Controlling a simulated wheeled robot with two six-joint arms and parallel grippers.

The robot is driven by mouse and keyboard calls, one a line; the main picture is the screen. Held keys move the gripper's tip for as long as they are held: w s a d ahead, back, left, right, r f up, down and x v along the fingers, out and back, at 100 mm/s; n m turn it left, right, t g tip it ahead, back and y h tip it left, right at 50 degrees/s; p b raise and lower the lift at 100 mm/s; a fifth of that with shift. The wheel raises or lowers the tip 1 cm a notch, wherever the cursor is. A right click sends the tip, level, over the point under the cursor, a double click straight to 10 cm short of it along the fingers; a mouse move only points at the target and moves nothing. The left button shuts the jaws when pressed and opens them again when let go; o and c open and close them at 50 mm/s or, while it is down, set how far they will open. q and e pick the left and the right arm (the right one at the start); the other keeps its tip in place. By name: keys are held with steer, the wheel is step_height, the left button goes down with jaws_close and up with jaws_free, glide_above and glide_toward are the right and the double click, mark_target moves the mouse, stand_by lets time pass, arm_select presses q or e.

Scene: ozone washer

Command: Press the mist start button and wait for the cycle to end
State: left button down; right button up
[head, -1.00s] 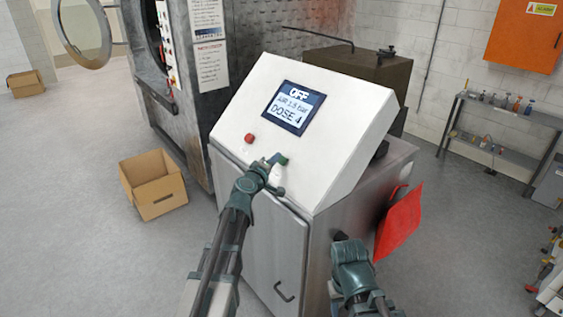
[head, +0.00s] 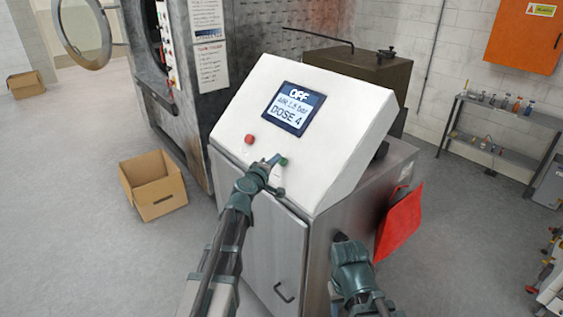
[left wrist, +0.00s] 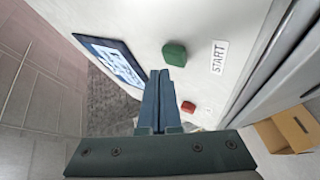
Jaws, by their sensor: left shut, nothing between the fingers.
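The green button (head: 283,161) sits on the sloped white panel (head: 330,115) of the steel cabinet. In the left wrist view the green button (left wrist: 174,53) stands beside a START label (left wrist: 219,57). My left gripper (head: 273,161) is shut and empty, its tips close to the green button, on the red button's side. In the left wrist view its fingertips (left wrist: 160,74) are just short of the green button, seemingly apart from it. The screen (head: 293,108) reads OFF and DOSE 4, with a bar reading between. My right gripper (head: 341,238) is low by the cabinet's side; its jaws are unclear.
A red button (head: 249,139) is left of the green one on the panel. A red sheet (head: 400,222) hangs on the cabinet's right side. A cardboard box (head: 153,187) lies on the floor at left, before the large washer (head: 180,110).

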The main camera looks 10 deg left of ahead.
stand_by(0.7)
arm_select(q)
steer(key=shift+w+d+f+b, duration=0.2)
steer(key=shift+w+f+b, duration=0.05)
steer(key=shift+f+b, duration=0.1)
steer(key=shift+w+d+f+b, duration=0.25)
steer(key=shift+w+f+b, duration=0.05)
steer(key=shift+f+b, duration=0.05)
stand_by(0.8)
steer(key=shift+s+r, duration=0.1)
steer(key=shift+r, duration=0.05)
stand_by(0.3)
steer(key=shift+s+a+r+p, duration=0.45)
steer(key=shift+r+p, duration=0.1)
steer(key=shift+p, duration=0.15)
steer(key=s+a+r+p, duration=0.2)
steer(key=r+p, duration=0.1)
steer(key=shift+s+r, duration=0.25)
steer(key=shift+s, duration=0.15)
